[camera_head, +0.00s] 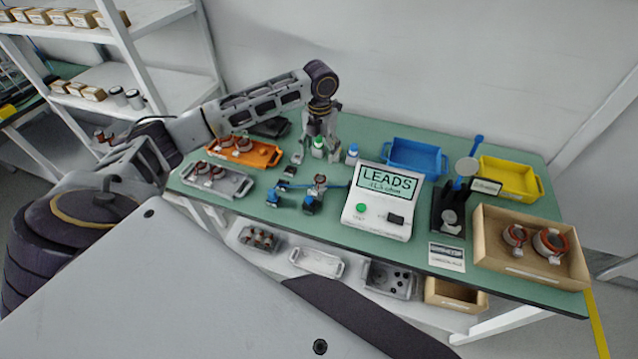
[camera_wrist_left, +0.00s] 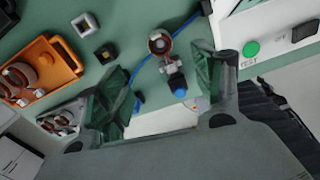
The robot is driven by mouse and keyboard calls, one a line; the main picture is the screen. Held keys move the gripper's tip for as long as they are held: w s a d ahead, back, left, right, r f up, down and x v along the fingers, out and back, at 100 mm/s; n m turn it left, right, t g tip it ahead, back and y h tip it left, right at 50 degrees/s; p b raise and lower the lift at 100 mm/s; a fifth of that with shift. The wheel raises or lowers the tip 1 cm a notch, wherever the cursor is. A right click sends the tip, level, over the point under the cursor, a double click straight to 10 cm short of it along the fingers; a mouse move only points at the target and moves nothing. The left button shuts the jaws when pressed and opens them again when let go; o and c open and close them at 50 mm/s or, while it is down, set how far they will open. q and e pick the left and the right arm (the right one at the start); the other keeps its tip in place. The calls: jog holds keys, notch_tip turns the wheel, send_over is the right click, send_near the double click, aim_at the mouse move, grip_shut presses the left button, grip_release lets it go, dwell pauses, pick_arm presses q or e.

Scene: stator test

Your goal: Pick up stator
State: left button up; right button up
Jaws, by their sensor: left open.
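A copper-wound stator (camera_head: 319,181) sits on the small fixture left of the white tester on the green table. It also shows in the left wrist view (camera_wrist_left: 159,43), just beyond my fingertips. My left gripper (camera_head: 322,140) hangs fingers-down above the back of the table, behind that stator. In the left wrist view its two fingers (camera_wrist_left: 160,85) are spread, with nothing between them. More stators lie in the orange tray (camera_head: 270,161), the grey tray (camera_head: 238,192) and the cardboard box (camera_head: 484,254). My right gripper is not in view.
The white tester (camera_head: 357,222) reads "LEADS". Blue clamps (camera_head: 309,203) and a blue cable lie beside the fixture. Blue (camera_head: 416,170) and yellow (camera_head: 527,180) trays sit at the back right. A dark stand (camera_head: 437,212) rises beside the tester.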

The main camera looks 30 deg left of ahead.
pick_arm(q)
send_over(320, 178)
jog(key=s, duration=0.2)
jog(key=shift+w+d+f, duration=0.15)
jog(key=shift+d+f, duration=0.05)
jog(key=shift+f, duration=1.95)
jog(key=shift+w+d+f, duration=0.1)
jog(key=shift+d+f, duration=0.05)
jog(key=shift+f, duration=2)
jog(key=shift+p, duration=0.3)
jog(key=shift+f+p, duration=0.45)
jog(key=shift+f, duration=2.15)
jog(key=c, duration=1.3)
jog(key=shift+r, duration=0.15)
jog(key=shift+r+b, duration=0.5)
jog(key=shift+r, duration=4.4)
